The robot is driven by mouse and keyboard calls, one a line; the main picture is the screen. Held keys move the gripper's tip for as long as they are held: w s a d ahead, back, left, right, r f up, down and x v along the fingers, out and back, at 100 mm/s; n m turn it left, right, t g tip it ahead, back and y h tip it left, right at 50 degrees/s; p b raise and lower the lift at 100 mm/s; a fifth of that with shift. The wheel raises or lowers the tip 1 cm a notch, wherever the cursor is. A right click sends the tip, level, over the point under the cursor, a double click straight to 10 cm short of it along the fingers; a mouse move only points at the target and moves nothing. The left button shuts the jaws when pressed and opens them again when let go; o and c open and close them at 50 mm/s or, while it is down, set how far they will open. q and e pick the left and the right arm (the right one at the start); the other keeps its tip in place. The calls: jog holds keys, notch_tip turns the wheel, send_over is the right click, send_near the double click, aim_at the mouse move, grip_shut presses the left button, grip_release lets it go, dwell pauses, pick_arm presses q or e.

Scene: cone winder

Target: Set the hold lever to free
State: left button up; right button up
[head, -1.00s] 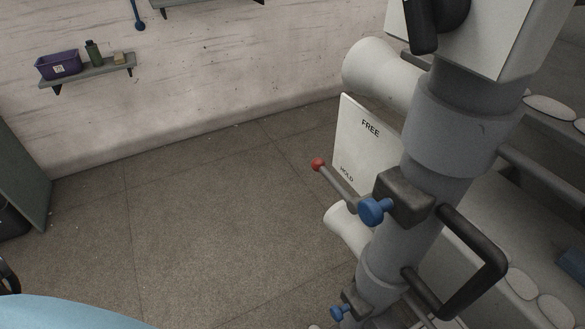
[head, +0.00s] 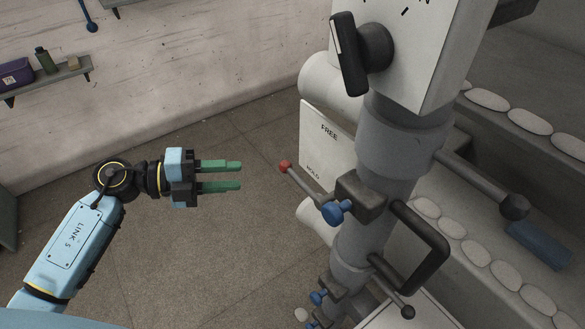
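The hold lever (head: 305,184) is a grey rod with a red ball knob (head: 285,167), pivoting at a dark block on the grey column. A white plate (head: 318,148) behind it reads FREE at the top and HOLD at the bottom. The knob sits just left of the plate, nearer the HOLD word than FREE. My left gripper (head: 240,176) has two green fingers apart with a clear gap and nothing between them. It points right toward the knob, a short distance to its left in the picture. My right gripper is out of view.
A blue knob (head: 338,212) sits on the block beside the lever. A black handle (head: 426,250) is on the column's right, and a black switch handle (head: 347,55) above. A wall shelf (head: 50,80) holds a purple bin. Floor left of the column is clear.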

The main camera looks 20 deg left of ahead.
aim_at(289, 174)
pick_arm(q)
jog(key=p+x, duration=0.1)
jog(key=x, duration=1.2)
jog(key=shift+d+p, duration=0.15)
jog(key=shift+p, duration=0.15)
grip_shut()
